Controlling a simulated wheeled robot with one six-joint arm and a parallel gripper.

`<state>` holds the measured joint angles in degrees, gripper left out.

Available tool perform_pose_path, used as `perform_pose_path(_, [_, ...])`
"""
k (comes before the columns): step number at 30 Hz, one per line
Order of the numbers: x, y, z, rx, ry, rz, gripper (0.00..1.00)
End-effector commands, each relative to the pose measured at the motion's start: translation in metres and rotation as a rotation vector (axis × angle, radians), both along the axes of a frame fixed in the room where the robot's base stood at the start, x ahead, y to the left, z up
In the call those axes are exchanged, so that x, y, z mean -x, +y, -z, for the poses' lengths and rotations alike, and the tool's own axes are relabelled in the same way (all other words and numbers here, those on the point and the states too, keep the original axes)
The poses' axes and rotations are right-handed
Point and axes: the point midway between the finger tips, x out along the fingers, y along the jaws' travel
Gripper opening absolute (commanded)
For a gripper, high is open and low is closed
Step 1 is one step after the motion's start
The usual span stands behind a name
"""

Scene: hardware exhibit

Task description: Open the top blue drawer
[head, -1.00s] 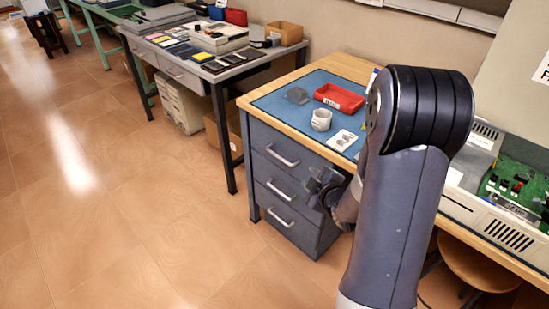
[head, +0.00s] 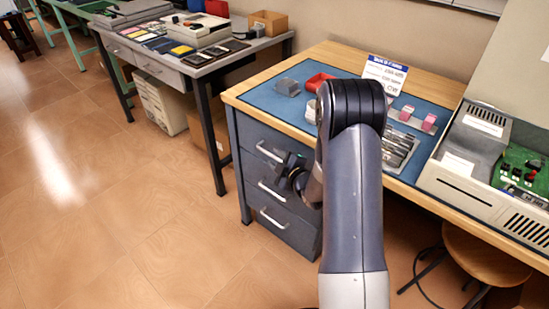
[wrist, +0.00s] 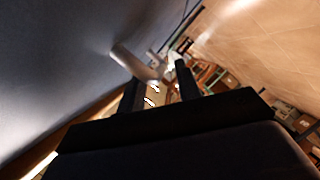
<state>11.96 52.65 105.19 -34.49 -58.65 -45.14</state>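The top blue drawer (head: 252,140) is the upper of three in the blue-grey cabinet under the wooden bench. It looks shut. Its pale bar handle (head: 270,152) shows in the head view, with my dark gripper (head: 284,161) close to its right end. In the wrist view, a pale handle (wrist: 132,62) slants against the blue front, and its near end reaches toward the gap between my fingers (wrist: 160,76). The fingers are apart. I cannot tell whether they touch the handle. My arm hides the right part of the cabinet.
The middle handle (head: 272,190) and bottom handle (head: 273,219) lie below. A wooden stool (head: 480,258) stands at right. The floor (head: 150,235) at left is clear.

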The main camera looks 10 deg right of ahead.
Motion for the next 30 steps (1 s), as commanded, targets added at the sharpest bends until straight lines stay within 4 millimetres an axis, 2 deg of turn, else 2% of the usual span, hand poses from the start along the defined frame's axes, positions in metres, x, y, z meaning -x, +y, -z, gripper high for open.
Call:
perform_pose_path(5, [-0.0125,0.004,0.0027,-0.001,-0.001,0.001,0.33])
perform_pose_path(14, [-0.0141,0.0044,0.0031,-0.001,0.0,0.002,0.33])
perform_pose_path(26, [-0.0138,0.0044,0.003,-0.001,-0.001,0.001,0.0])
perform_pose_path(30, [-0.0138,0.0044,0.003,-0.001,-0.001,0.001,0.0])
